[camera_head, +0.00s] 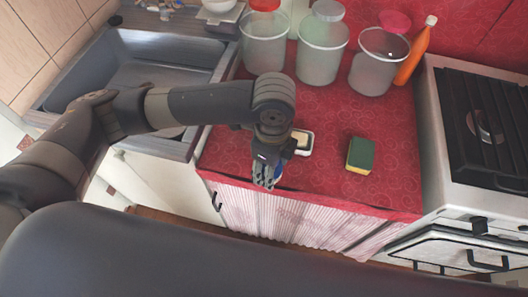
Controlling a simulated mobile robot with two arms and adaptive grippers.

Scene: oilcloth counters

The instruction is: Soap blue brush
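My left gripper (266,172) points down over the front left part of the red counter. A small patch of blue, likely the blue brush (278,173), shows just beside its fingertips; most of it is hidden behind the gripper. I cannot tell whether the fingers are closed on it. A white dish with pale yellow soap (303,142) sits on the counter just right of the gripper, partly covered by my wrist. My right gripper is not in view.
A green and yellow sponge (360,155) lies right of the soap. Jars (322,48) and an orange bottle (413,55) stand at the back. A sink (75,80) is at left, a stove (475,140) at right. The counter around the sponge is clear.

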